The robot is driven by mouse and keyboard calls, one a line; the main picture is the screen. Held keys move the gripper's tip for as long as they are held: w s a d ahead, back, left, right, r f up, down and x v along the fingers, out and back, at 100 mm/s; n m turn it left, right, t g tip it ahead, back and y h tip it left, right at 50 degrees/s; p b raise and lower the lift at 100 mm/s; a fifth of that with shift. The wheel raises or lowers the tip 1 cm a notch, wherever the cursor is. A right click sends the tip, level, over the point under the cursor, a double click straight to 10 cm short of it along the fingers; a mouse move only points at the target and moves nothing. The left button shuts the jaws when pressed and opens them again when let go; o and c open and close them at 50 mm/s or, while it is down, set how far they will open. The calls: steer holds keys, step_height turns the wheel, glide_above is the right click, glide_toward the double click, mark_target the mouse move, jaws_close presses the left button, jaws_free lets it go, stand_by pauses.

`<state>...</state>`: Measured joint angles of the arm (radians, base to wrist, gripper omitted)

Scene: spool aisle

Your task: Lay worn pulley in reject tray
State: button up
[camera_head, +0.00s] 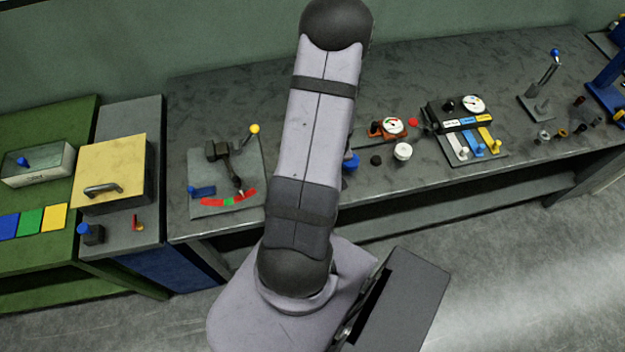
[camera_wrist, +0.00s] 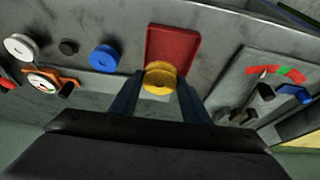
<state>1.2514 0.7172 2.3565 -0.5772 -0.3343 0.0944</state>
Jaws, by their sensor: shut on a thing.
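My gripper (camera_wrist: 160,88) is shut on a yellow pulley (camera_wrist: 160,80), which sits between its two fingertips in the wrist view. A shallow red tray (camera_wrist: 172,42) lies on the bench just beyond the pulley. The pulley overlaps the tray's near edge in the picture; I cannot tell its height above it. No wear can be made out on the pulley. In the head view my arm hides the gripper, the pulley and the tray.
A blue pulley (camera_wrist: 104,58), a small black one (camera_wrist: 68,47) and a white one (camera_wrist: 20,47) lie left of the tray. An orange gauge (camera_wrist: 45,82) is near them. A lever fixture with a red and green scale (camera_wrist: 276,72) stands to the right.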

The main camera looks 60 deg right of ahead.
steer(key=shift+w+d+r, duration=0.25)
steer(key=shift+w+d, duration=0.15)
steer(key=shift+w, duration=0.2)
steer(key=shift+f, duration=0.15)
step_height(320, 180, down, 6)
steer(key=b, duration=0.6)
steer(key=shift+s, duration=0.1)
steer(key=o, duration=1.1)
steer(key=shift+r, duration=0.2)
